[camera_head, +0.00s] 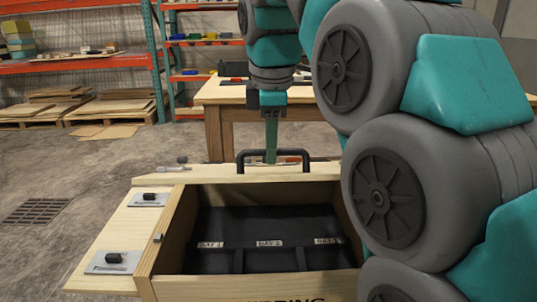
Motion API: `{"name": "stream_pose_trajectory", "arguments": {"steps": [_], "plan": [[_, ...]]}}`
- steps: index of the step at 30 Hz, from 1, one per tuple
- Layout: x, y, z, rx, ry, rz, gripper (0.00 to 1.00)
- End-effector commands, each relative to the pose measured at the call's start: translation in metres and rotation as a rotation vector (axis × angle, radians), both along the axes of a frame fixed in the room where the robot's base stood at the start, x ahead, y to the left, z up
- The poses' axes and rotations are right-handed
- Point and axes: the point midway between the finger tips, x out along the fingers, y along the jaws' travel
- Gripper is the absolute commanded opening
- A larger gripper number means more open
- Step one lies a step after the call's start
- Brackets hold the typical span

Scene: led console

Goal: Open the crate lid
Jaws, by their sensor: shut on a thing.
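The wooden crate (166,240) stands in front of me with its top open. Its dark inside shows dividers and labels reading BAY 1, BAY 2 and BAY 3. A pale wooden board, which looks like the lid (215,174), lies along the crate's far side, seen nearly edge-on. A black bar handle (306,160) stands up from it. My gripper (271,152) reaches down from above with its green fingers at the middle of the handle, shut on it. The fingertips are partly hidden behind the handle and board.
A wooden ledge (110,248) on the crate's left carries two metal plates with black knobs. A wooden table (222,92) stands behind the crate. Orange shelving (158,60) and stacked pallets (60,106) stand at back left. My arm blocks the right side. Floor on the left is clear.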

Motion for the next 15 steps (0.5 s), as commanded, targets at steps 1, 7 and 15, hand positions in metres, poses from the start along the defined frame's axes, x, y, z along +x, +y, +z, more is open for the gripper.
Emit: {"name": "stream_pose_trajectory", "arguments": {"steps": [1,7,15], "plan": [[0.0025,-0.001,0.0002,-0.002,-0.002,-0.002,0.0],[0.0019,-0.0014,-0.0013,-0.003,0.001,-0.004,0.0],[0.0008,-0.0012,-0.001,-0.002,0.003,-0.003,0.38]]}}
